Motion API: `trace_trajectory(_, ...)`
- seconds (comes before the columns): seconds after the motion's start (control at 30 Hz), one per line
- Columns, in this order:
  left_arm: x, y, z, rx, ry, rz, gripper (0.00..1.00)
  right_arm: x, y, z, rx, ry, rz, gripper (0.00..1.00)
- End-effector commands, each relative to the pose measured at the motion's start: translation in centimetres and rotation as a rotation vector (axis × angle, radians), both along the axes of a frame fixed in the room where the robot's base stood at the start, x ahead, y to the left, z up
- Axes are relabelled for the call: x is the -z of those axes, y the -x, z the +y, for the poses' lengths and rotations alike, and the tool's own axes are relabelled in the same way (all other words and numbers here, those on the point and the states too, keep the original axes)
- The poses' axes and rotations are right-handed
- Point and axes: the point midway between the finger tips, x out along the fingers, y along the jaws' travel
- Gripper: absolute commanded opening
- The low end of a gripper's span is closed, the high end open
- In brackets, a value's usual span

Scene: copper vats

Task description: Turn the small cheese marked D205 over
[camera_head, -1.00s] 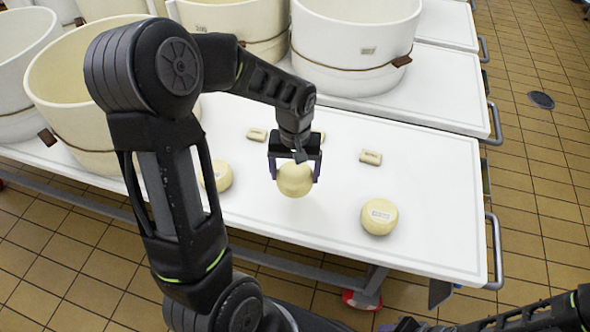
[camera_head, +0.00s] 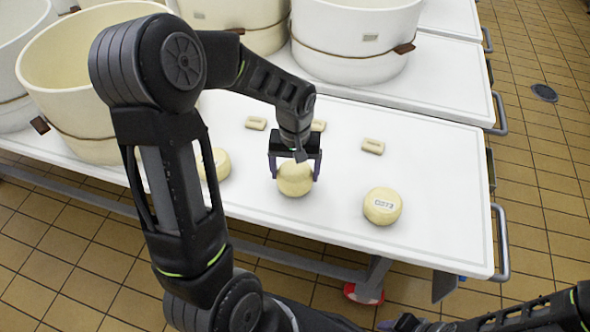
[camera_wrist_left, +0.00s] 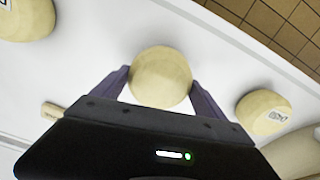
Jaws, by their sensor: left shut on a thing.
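A round, pale yellow cheese (camera_head: 294,180) is held between the two fingers of my left gripper (camera_head: 295,172), low over the white table. I cannot tell whether it touches the table. In the left wrist view the same cheese (camera_wrist_left: 160,78) sits between the fingers, and no label shows on its visible face. A third cheese (camera_head: 217,164) is partly hidden behind my left arm. Its label (camera_wrist_left: 278,116) shows in the left wrist view, too small to read. My right arm is at the lower right; its gripper is unclear.
Small tan blocks (camera_head: 373,146) lie behind the cheeses on the white table (camera_head: 440,190). Large cream vats (camera_head: 352,40) stand at the back and left. A metal handle (camera_head: 502,242) sticks out at the table's right end. The table between the held and right cheeses is clear.

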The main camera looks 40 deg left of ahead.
Motion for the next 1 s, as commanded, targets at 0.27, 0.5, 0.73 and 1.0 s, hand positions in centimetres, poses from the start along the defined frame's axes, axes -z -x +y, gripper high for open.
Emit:
trace_trajectory(0.27, -0.05, -0.05, 0.01, 0.000, 0.000, -0.001, 0.13, 0.00, 0.00, 0.00, 0.000, 0.000, 0.000, 0.36)
trace_trajectory(0.5, 0.19, -0.04, 0.00, 0.000, -0.001, -0.001, 0.13, 0.18, 0.00, 0.00, 0.000, 0.000, 0.000, 0.36)
trace_trajectory(0.73, 0.52, -0.05, 0.00, 0.000, -0.001, -0.001, 0.13, 0.43, 0.00, -0.01, 0.000, 0.000, 0.000, 0.36)
trace_trajectory(1.0, 0.90, -0.05, 0.00, 0.000, -0.001, -0.001, 0.13, 0.71, 0.00, -0.01, 0.000, 0.000, 0.000, 0.36)
